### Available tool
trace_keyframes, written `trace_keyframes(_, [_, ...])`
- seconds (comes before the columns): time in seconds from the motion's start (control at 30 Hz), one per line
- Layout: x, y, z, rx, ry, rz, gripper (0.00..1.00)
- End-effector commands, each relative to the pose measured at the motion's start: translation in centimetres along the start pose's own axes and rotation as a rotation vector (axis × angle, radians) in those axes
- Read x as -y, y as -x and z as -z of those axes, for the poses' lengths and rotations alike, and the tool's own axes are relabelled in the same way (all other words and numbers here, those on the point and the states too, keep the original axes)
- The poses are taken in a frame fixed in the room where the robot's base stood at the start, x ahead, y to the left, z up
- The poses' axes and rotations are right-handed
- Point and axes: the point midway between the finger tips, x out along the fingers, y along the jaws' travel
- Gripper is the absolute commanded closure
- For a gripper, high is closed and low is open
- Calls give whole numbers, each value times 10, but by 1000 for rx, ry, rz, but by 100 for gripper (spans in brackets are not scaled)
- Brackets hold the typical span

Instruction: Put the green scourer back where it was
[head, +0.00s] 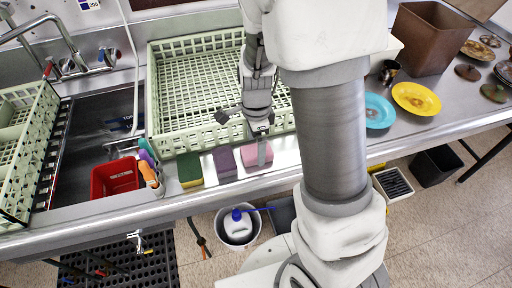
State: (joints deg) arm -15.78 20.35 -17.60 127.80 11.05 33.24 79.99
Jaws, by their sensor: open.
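A green dish rack (163,98) lies behind the sponges. Several bottles (149,174) and a red tub (115,178) are at the sink on the left. Cyan (378,111) and yellow (416,98) plates lie on the right. A white bucket (237,228) stands below.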

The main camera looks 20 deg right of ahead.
Motion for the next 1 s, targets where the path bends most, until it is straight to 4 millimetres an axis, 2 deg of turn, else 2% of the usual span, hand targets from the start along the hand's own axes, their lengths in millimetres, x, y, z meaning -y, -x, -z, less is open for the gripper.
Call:
trace_keyframes(0.03, [1,15,0,1,3,6,2])
trace_keyframes(0.1, [1,31,-1,1,2,6,2])
trace_keyframes(0.3, [1,71,-1,1,3,5,2])
trace_keyframes(0.63, [-2,105,-1,9,42,17,2])
trace_keyframes(0.77, [-14,130,-2,32,198,70,2])
trace_keyframes(1.0, [-53,188,-3,4,675,235,2])
